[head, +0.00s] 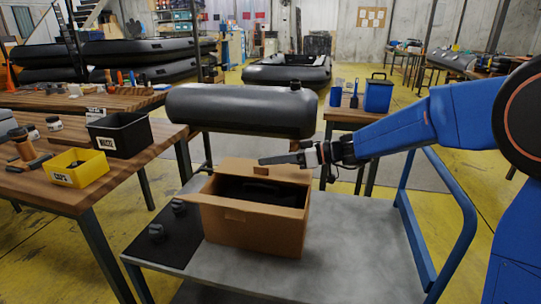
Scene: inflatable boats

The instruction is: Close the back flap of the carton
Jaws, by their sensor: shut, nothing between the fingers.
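An open brown cardboard carton (252,232) stands on the grey cart top, with something black (255,191) inside it. Its back flap (268,171) stands up along the far rim and is open, with a small dark slot in it. My gripper (263,161) is shut and empty. It reaches in from the right, level with the upper edge of the back flap, its fingers pointing left. The fingers overlap the flap in the picture; I cannot tell if they touch it.
The cart top (345,240) is clear to the right of the carton, bounded by a blue rail (409,215). A black mat (165,238) with small dark pieces lies to its left. A black inflated tube (240,108) lies behind. A wooden table with a yellow bin (78,172) stands left.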

